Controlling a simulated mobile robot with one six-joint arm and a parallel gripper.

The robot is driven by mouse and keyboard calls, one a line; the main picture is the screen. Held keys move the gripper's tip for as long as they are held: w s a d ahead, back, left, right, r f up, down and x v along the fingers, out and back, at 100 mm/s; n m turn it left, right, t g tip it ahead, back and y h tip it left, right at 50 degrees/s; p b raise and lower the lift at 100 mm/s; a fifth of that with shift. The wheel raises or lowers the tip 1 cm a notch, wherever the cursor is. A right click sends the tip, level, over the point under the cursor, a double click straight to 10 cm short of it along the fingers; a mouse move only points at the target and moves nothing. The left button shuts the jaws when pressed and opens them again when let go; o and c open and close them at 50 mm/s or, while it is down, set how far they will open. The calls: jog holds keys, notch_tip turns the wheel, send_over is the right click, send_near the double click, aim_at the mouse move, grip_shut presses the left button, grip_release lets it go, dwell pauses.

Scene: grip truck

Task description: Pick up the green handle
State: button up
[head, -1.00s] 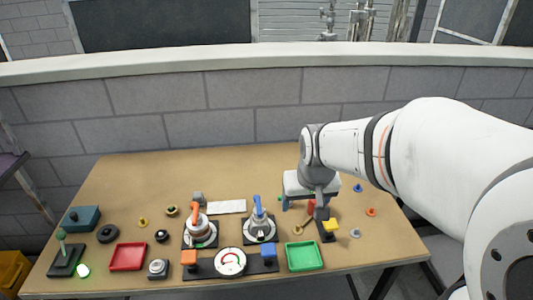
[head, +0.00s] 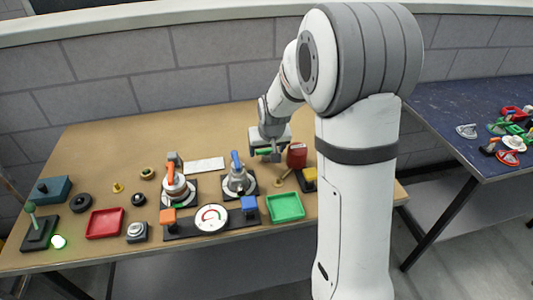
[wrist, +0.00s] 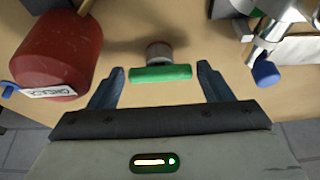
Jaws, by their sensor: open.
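The green handle (wrist: 160,73) is a short bar lying crosswise on a round grey and reddish base in the wrist view. It also shows as a small green strip (head: 263,151) at my gripper in the head view. My gripper (wrist: 160,70) is open, with one blue-grey finger on each side of the handle. There is a gap at both ends, and the fingers do not appear to touch it. In the head view my gripper (head: 266,154) is over the back right of the table, partly covering the handle's base.
A red grease can (wrist: 57,50) stands close to the left finger in the wrist view; in the head view it (head: 297,155) is right of my gripper. A blue-tipped lever (wrist: 265,73) is on the other side. A green tray (head: 285,218) lies nearer the front.

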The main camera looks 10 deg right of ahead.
jog(key=shift+w+f, duration=0.2)
jog(key=shift+f, duration=0.4)
jog(key=shift+c, duration=0.4)
jog(key=c, duration=0.7)
